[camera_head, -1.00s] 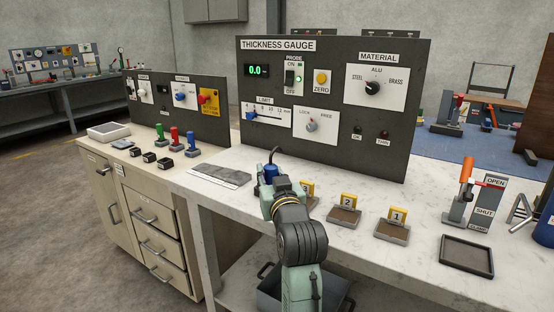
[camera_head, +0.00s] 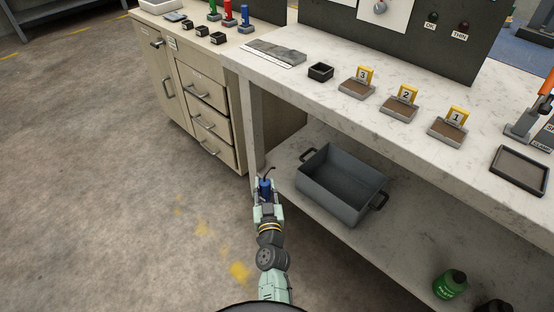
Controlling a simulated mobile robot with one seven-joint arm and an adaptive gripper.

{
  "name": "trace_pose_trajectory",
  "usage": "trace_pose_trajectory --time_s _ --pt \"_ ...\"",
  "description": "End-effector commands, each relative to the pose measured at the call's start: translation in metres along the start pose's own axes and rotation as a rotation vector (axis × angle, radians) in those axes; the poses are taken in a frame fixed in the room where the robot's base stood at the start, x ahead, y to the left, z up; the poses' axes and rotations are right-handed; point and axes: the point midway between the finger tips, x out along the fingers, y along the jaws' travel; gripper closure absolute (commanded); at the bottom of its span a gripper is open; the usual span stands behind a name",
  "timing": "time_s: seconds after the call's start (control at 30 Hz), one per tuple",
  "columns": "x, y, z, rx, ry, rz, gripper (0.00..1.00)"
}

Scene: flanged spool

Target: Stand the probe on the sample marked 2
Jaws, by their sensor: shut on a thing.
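My gripper (camera_head: 264,192) is shut on a blue probe (camera_head: 265,186) with a dark cable end at its top. It holds the probe upright, low and in front of the bench, apart from the bench top. The sample marked 2 (camera_head: 397,110) is a brown plate in a grey holder with a yellow number tag (camera_head: 406,94). It sits on the bench top (camera_head: 455,90), up and to the right of my gripper, between sample 3 (camera_head: 356,89) and sample 1 (camera_head: 446,132). The tops of these samples are bare.
A small black holder (camera_head: 320,72) stands left of sample 3, empty as far as I see. A dark tray (camera_head: 519,168) lies at the right. The floor at left (camera_head: 90,190) is clear.

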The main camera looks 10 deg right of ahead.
Motion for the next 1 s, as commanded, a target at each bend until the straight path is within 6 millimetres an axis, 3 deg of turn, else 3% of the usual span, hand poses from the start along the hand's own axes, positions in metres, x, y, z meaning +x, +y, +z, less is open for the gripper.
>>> trace_pose_trajectory --time_s 0.1,0.57,0.87,1.0 --pt "-0.001 -0.01 0.018 -0.003 -0.001 -0.01 1.0" --pt "-0.005 -0.029 0.069 -0.003 0.002 -0.018 1.0" --pt "-0.009 -0.049 0.122 -0.003 0.002 -0.027 1.0" --pt "-0.012 -0.047 0.123 0.001 0.008 -0.023 1.0"
